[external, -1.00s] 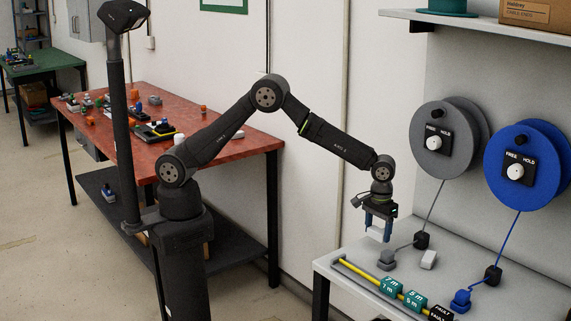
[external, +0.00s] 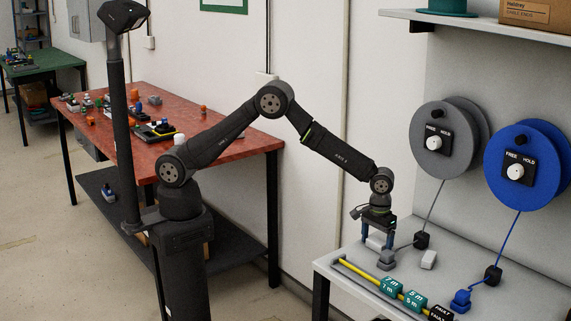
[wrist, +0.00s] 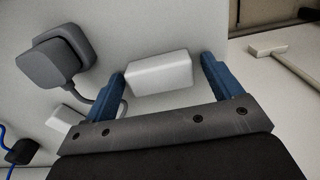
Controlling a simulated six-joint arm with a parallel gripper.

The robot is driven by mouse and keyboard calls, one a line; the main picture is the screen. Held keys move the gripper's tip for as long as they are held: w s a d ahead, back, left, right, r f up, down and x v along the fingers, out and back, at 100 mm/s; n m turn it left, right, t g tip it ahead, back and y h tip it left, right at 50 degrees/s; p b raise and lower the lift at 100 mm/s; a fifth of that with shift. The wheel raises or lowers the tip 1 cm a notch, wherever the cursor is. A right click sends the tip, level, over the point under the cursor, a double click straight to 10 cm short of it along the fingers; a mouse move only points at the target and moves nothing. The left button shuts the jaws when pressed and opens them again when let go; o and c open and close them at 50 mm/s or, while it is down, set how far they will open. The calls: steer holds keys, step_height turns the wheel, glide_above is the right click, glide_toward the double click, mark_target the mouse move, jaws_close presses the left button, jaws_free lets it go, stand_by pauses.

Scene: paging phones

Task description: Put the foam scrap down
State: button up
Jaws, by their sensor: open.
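The foam scrap, a white block (external: 375,242), lies on the pale grey bench top (external: 335,262) near its back left edge. It also shows in the wrist view (wrist: 160,74), lying between my two blue fingers. My gripper (external: 377,243) is open around it, low over the bench. In the wrist view a gap shows between the block and the right finger; the left finger is very close to the block, and I cannot tell whether they touch.
A grey plug (external: 387,260) with a cable stands beside my gripper. A second white block (external: 428,259) lies to the right. A blue plug (external: 461,300), two cable reels (external: 445,150) and a yellow strip with teal labelled blocks (external: 390,286) are nearby.

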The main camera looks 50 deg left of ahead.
mark_target(377, 241)
steer(key=shift+r, duration=0.15)
step_height(377, 241, up, 12)
stand_by(0.4)
steer(key=shift+f, duration=4.1)
steer(key=shift+f, duration=0.1)
